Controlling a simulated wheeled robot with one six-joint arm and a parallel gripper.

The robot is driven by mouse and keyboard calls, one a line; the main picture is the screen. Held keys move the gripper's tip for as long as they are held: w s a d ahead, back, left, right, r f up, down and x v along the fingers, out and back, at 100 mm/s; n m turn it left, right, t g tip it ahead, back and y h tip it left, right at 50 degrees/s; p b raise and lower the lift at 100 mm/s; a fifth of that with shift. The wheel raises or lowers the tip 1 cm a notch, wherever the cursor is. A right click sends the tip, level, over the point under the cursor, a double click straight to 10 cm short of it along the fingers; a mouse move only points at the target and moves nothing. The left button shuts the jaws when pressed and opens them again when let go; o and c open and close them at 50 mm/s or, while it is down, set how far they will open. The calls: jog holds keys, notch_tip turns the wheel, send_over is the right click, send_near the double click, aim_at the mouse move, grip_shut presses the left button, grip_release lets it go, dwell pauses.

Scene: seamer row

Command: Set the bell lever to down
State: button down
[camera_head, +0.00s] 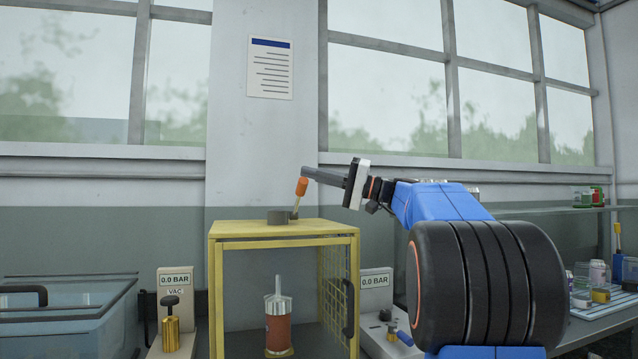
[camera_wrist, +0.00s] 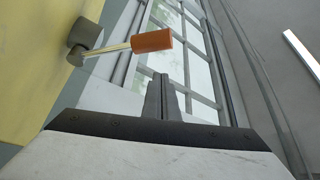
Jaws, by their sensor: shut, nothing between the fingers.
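A lever with an orange grip (camera_head: 302,187) and a pale metal rod stands on top of a yellow-framed guard (camera_head: 284,229). It points up, leaning slightly right, beside a grey round base (camera_head: 277,217). No label naming it as the bell lever is readable. In the wrist view the orange grip (camera_wrist: 152,41) sticks out from a grey pivot (camera_wrist: 86,34) on the yellow surface. My gripper (camera_head: 305,171) is shut and empty, its fingertips at the grip's upper end in the head view. In the wrist view the shut fingers (camera_wrist: 161,82) are apart from the grip; contact cannot be confirmed.
Inside the guard stands a red-brown canister (camera_head: 278,333). Gauge panels (camera_head: 175,283) (camera_head: 376,282) reading 0.0 BAR flank it. A glass-walled tank (camera_head: 75,318) is at left; a shelf and bench with small items (camera_head: 598,275) are at right.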

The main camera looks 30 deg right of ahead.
jog(key=w+f+v, duration=0.1)
jog(key=v, duration=0.9)
jog(key=shift+d+f, duration=0.2)
jog(key=shift+d, duration=0.05)
